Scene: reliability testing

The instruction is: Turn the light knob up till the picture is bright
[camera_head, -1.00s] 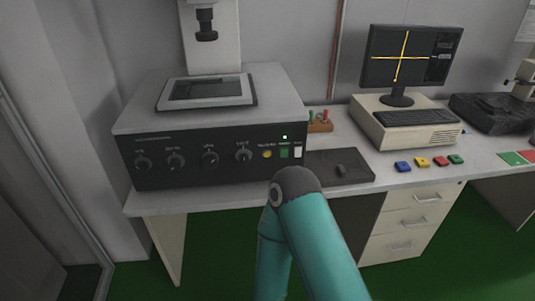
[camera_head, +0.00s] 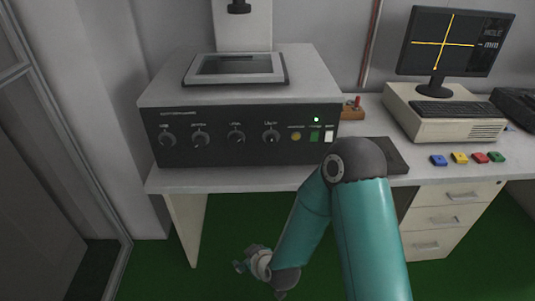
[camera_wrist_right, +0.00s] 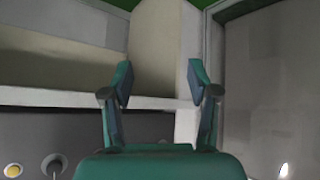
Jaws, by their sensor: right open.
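The machine's black front panel (camera_head: 185,157) carries a row of several round dark knobs. The rightmost knob (camera_head: 271,137) sits left of a yellow button; the labels are too blurred to tell which knob is for light. The monitor (camera_head: 444,41) shows a yellow cross on a dark screen. My right gripper (camera_head: 240,266) is low in front of the bench, below the panel and apart from the knobs. In the right wrist view it is open and empty (camera_wrist_right: 162,88), with a knob (camera_wrist_right: 53,166) at the bottom left. My left gripper is out of view.
A yellow button (camera_head: 295,136), a green button (camera_head: 314,136) and a white switch (camera_head: 329,136) are right of the knobs. The bench edge (camera_head: 240,182) lies above my gripper. A drawer cabinet (camera_head: 440,225) stands at the right. Coloured blocks (camera_head: 460,158) lie on the bench.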

